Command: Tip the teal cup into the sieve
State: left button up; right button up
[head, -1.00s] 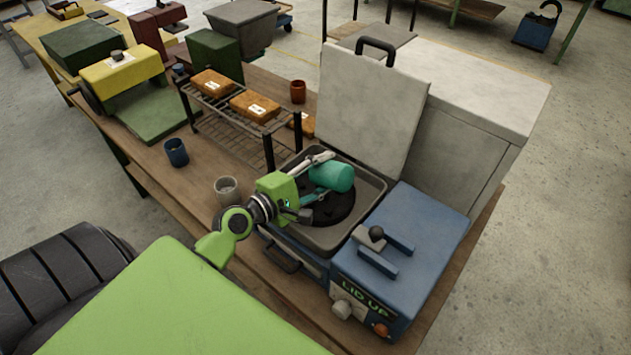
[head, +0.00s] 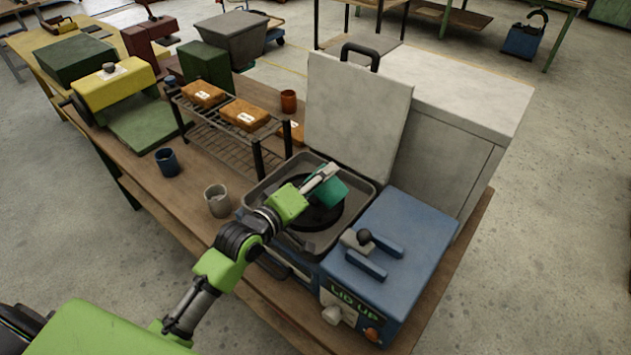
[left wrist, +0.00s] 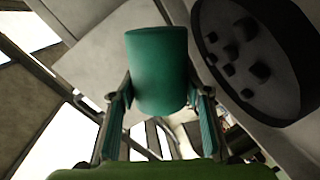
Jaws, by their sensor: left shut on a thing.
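The teal cup (head: 329,194) is held tilted over the dark round sieve (head: 298,213) in the grey square basin of the machine. In the left wrist view the cup (left wrist: 157,72) sits between the two fingers of my left gripper (left wrist: 159,97), which is shut on it. In the head view my left gripper (head: 320,180) hides part of the cup, and I cannot see into its mouth. The left wrist view shows the sieve (left wrist: 228,88) to the right of the cup, with several dark lumps inside its rim. My right gripper is not in view.
The raised grey lid (head: 358,105) stands right behind the basin. A blue control box (head: 390,260) with handles is to the right. A grey cup (head: 217,200), a dark blue cup (head: 167,162) and a wire rack (head: 225,135) are to the left.

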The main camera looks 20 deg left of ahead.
pick_arm(q)
jog(key=shift+s+d+r+m+b, duration=0.1)
jog(key=shift+d+m+b, duration=0.1)
jog(key=shift+m+b, duration=0.45)
jog(key=shift+r+m+y+p, duration=0.4)
jog(key=shift+r+m+p, duration=0.3)
jog(key=shift+m+p, duration=0.15)
jog(key=shift+r+m+t+p, duration=0.3)
jog(key=shift+m+t, duration=0.1)
jog(key=shift+m, duration=0.5)
jog(key=m, duration=0.3)
jog(key=shift+a+r+t+y, duration=0.1)
jog(key=shift+r+t+y, duration=0.2)
jog(key=shift+r+y, duration=0.1)
jog(key=m, duration=0.3)
jog(key=shift+a+r+t, duration=0.2)
jog(key=shift+r+t, duration=0.1)
jog(key=shift+r, duration=0.1)
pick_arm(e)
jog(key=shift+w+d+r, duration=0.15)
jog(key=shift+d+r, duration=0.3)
